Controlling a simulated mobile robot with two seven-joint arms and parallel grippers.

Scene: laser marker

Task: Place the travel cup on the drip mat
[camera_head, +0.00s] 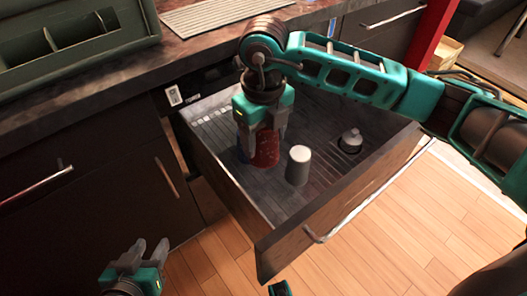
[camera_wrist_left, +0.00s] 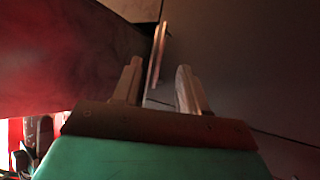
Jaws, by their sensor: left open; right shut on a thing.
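My right gripper (camera_head: 264,140) reaches down into the open drawer and is shut on a dark red cup (camera_head: 265,152), whose top the fingers partly hide. I cannot tell whether the cup still touches the drawer floor. It may be the travel cup. A grey ribbed mat (camera_head: 215,14), probably the drip mat, lies flat on the countertop behind the drawer, with nothing on its visible part. My left gripper (camera_head: 149,246) is open and empty, low in front of the cabinet; its spread fingers also show in the left wrist view (camera_wrist_left: 160,82).
A green divided box (camera_head: 75,45) stands on the counter (camera_head: 140,75) at left.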

